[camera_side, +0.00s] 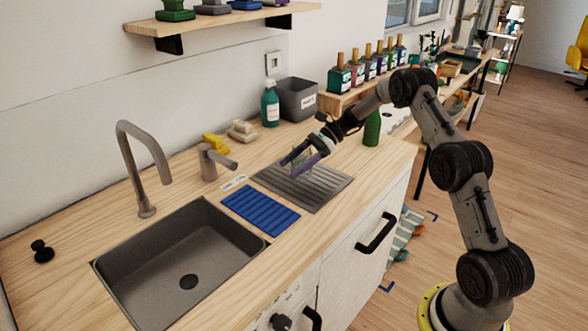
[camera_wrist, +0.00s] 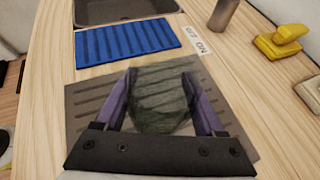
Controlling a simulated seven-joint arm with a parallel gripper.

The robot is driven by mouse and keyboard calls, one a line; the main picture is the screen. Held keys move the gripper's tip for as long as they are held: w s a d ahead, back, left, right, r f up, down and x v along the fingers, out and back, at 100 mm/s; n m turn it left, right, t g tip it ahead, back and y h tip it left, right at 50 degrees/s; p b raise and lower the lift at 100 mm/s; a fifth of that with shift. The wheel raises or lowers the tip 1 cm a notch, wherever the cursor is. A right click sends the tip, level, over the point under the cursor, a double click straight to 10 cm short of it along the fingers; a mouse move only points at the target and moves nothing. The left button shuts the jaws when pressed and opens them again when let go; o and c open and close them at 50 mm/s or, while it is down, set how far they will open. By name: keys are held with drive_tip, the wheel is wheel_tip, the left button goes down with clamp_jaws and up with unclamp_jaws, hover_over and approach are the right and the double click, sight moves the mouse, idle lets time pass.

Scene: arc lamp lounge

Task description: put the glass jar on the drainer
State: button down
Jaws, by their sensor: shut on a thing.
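The glass jar (camera_wrist: 163,100) is see-through with a grey-green tint and sits between the two purple fingers of my gripper (camera_wrist: 160,77) in the wrist view. My gripper is shut on it. In the side view my gripper (camera_side: 297,160) is over the grey ribbed drainer (camera_side: 325,190), and the jar is faint there and partly hidden by the fingers. The drainer also shows behind and around the jar in the wrist view (camera_wrist: 88,100). I cannot tell whether the jar's base touches the drainer.
A blue ribbed mat (camera_side: 260,211) lies between the drainer and the sink (camera_side: 180,262). A small lettered label (camera_wrist: 195,44) is beside the mat. A green bottle (camera_side: 372,129), a grey bin (camera_side: 297,99) and a teal soap bottle (camera_side: 270,104) stand near the drainer.

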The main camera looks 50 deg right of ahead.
drive_tip(key=shift+f, duration=0.65)
unclamp_jaws()
drive_tip(key=shift+f, duration=0.15)
